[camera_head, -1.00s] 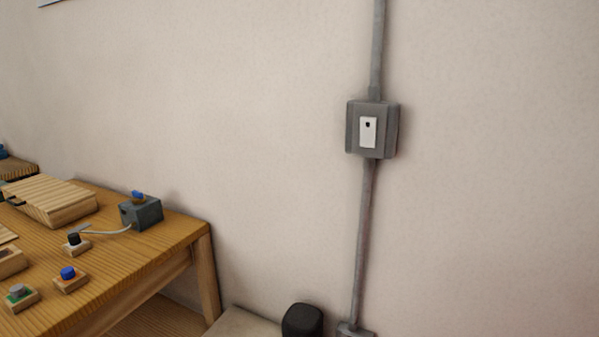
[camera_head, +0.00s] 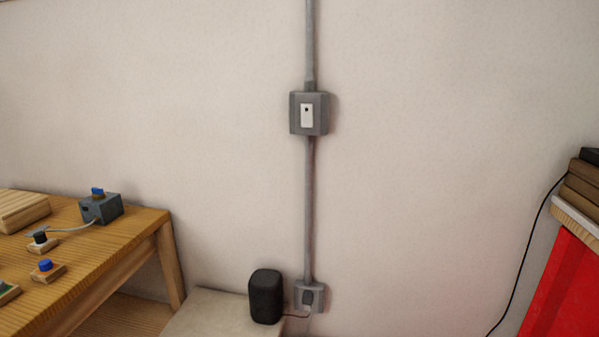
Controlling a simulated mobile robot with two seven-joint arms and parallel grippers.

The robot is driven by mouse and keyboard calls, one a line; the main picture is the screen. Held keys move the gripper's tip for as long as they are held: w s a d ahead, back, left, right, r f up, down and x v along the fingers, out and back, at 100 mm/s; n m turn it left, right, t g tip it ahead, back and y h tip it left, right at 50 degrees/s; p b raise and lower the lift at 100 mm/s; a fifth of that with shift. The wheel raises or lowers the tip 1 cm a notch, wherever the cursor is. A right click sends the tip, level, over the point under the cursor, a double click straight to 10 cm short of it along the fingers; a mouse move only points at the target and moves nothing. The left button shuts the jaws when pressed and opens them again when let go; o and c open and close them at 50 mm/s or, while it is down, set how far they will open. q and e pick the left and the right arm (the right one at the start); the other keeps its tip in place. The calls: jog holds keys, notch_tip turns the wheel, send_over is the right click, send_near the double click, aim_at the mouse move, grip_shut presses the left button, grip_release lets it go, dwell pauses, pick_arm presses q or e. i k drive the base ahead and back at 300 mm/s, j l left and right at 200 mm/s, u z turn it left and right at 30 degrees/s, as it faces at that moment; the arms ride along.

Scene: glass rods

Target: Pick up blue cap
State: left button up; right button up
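A small blue cap (camera_head: 45,264) sits on a little wooden block (camera_head: 48,273) near the front edge of the wooden table at the left. Another blue piece (camera_head: 97,191) stands on top of a grey box (camera_head: 101,208) further back on the same table. I cannot tell for certain which of the two blue pieces is the cap. Neither of my grippers shows in the head view.
The wooden table (camera_head: 130,240) ends at the left, with a black-topped block (camera_head: 40,242) on it. A black speaker (camera_head: 265,297) stands on a low pale surface (camera_head: 212,318). A conduit with a switch box (camera_head: 309,113) runs down the wall. A red object (camera_head: 568,290) is at the right.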

aim_at(45, 265)
jog(key=k+j+z, duration=0.15)
jog(key=k, duration=0.2)
jog(key=k+j+z, duration=0.15)
jog(key=k, duration=0.2)
jog(key=k+j, duration=0.15)
jog(key=k, duration=0.6)
jog(key=k+j+z, duration=0.1)
jog(key=k, duration=0.7)
jog(key=k+j+u, duration=0.1)
jog(key=u, duration=0.2)
jog(key=k+j+u, duration=0.15)
jog(key=u, duration=0.2)
jog(key=i+j+u, duration=0.15)
jog(key=u, duration=0.25)
jog(key=i+j+u, duration=0.1)
jog(key=i+u, duration=0.15)
jog(key=u, duration=0.2)
jog(key=i+u, duration=0.2)
jog(key=i, duration=0.4)
jog(key=i+l+u, duration=0.2)
jog(key=i, duration=0.35)
jog(key=i+u, duration=0.35)
jog(key=i, duration=0.8)
jog(key=i+z, duration=0.1)
jog(key=i, duration=0.5)
jog(key=i+j, duration=0.1)
jog(key=i, duration=0.45)
jog(key=z, duration=0.05)
